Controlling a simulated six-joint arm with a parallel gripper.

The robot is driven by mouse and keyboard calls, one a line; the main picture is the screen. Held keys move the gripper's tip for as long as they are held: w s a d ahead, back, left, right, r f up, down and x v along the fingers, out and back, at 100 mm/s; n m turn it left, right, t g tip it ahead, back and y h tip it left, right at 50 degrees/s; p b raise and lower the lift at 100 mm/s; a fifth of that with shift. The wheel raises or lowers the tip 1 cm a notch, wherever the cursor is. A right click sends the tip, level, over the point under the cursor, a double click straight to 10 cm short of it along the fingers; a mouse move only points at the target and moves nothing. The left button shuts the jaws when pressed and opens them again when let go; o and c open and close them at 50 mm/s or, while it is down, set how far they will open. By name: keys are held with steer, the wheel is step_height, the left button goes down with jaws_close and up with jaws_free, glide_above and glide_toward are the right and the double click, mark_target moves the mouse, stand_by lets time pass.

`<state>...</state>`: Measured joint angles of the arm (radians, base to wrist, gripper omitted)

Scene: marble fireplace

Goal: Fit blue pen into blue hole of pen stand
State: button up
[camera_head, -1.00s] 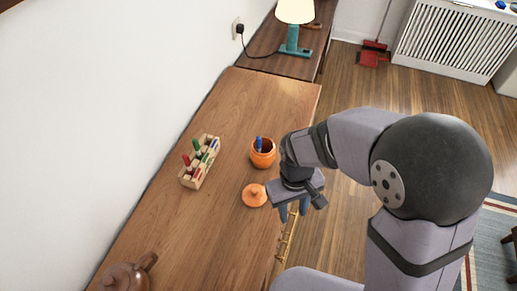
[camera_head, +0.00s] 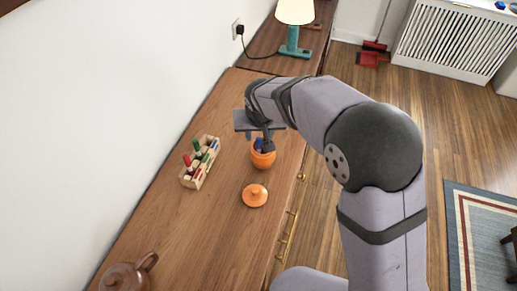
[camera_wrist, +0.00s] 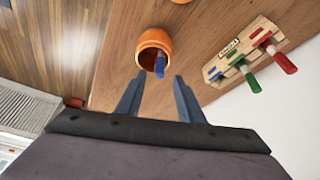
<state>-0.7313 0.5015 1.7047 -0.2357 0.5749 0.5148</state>
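The blue pen (camera_wrist: 159,66) stands in the orange pot (camera_wrist: 154,40), leaning against its rim, with its upper end sticking out. In the head view the pot (camera_head: 262,160) is on the wooden cabinet top, and only a bit of the blue pen (camera_head: 258,143) shows beside my gripper. My gripper (camera_wrist: 158,85) is open in the wrist view, with its two fingers apart on either side of the pen's end and nothing held. The pen stand (camera_head: 199,162) is wooden and sits to the left of the pot, with red and green pens in it. It also shows in the wrist view (camera_wrist: 236,48).
An orange lid (camera_head: 255,196) lies on the cabinet in front of the pot. A brown teapot (camera_head: 127,277) is at the lower left. A teal lamp (camera_head: 294,40) stands at the back. The wood between stand and pot is clear.

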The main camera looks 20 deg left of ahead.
mark_target(259, 139)
steer(key=shift+p+x, duration=1.45)
steer(key=shift+x, duration=1.75)
steer(key=shift+s+d, duration=0.1)
steer(key=shift+s, duration=0.05)
steer(key=shift+c, duration=0.7)
jaws_close()
